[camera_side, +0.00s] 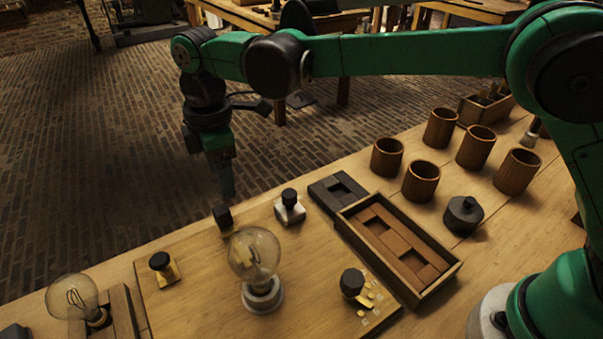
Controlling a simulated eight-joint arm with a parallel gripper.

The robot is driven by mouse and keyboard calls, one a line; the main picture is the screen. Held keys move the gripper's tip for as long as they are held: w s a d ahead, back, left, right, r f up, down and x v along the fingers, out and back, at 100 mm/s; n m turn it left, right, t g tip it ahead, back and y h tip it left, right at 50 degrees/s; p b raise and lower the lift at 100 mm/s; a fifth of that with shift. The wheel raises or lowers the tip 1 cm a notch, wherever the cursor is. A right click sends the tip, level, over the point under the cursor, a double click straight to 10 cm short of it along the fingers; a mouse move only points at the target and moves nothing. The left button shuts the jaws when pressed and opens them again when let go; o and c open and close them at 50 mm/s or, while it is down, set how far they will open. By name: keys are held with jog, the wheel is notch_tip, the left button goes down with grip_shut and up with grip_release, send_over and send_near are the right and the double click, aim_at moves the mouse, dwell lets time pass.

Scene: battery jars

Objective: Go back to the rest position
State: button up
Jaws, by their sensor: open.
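My green and black gripper (226,186) points down near the far edge of the wooden board (200,293). Its jaws are open, though the gap between the fingers is hard to see from this side. The fingertips show just above a black-knobbed terminal (222,216) with a brass base; whether they touch it I cannot tell. A glass bulb (254,252) stands upright in a pale socket on the board.
Other black-knobbed pieces (289,199) stand on the board. Several brown jars (420,181) and a dark lidded pot (463,213) stand right of a wooden tray (452,273) holding brown blocks. Another bulb (72,297) lies tilted at lower left.

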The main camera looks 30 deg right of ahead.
jog(key=s+d+r+m+t, duration=0.2)
jog(key=d+r+m, duration=0.3)
jog(key=d, duration=0.4)
jog(key=s+d+f+m+t, duration=0.2)
jog(key=s+d+m+t, duration=0.2)
jog(key=s+d+m, duration=0.6)
jog(key=d+m, duration=0.2)
jog(key=d, duration=0.1)
jog(key=shift+s+d+f+t, duration=0.2)
jog(key=shift+d+t, duration=0.05)
jog(key=shift+t, duration=0.15)
